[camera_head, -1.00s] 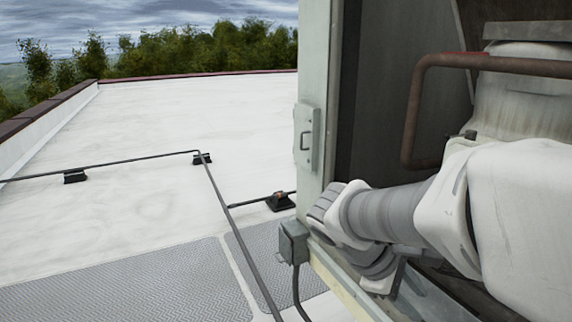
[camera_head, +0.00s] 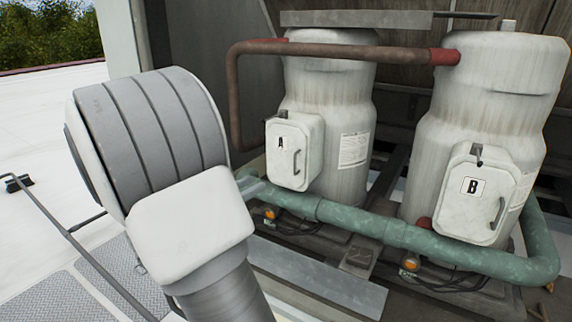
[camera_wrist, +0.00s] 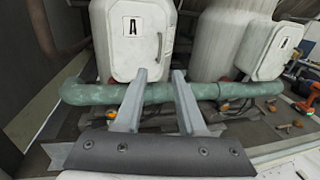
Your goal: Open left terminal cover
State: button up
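The left terminal cover, marked A (camera_head: 294,152), is a white rounded box front with a handle on its right side and a dark latch on top. It is closed on the left white tank. In the wrist view the cover (camera_wrist: 126,50) stands just beyond my fingers, its top cut off by the frame. My gripper (camera_wrist: 160,76) is open and empty, its two fingers apart, with tips near the cover's lower right part and not visibly touching it.
A second cover marked B (camera_head: 474,194) is closed on the right tank. A green pipe (camera_head: 400,234) runs in front of both tanks, below the covers. A brown pipe (camera_head: 340,52) passes above cover A. An orange and black tool (camera_wrist: 306,100) lies at the right.

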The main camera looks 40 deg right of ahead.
jog(key=p, duration=0.2)
send_near(283, 158)
jog(key=s+d, duration=0.5)
jog(key=d, duration=0.2)
jog(key=shift+w+d+r, duration=0.1)
jog(key=shift+d+r, duration=0.1)
jog(key=shift+r, duration=0.2)
grip_shut()
dwell(0.6)
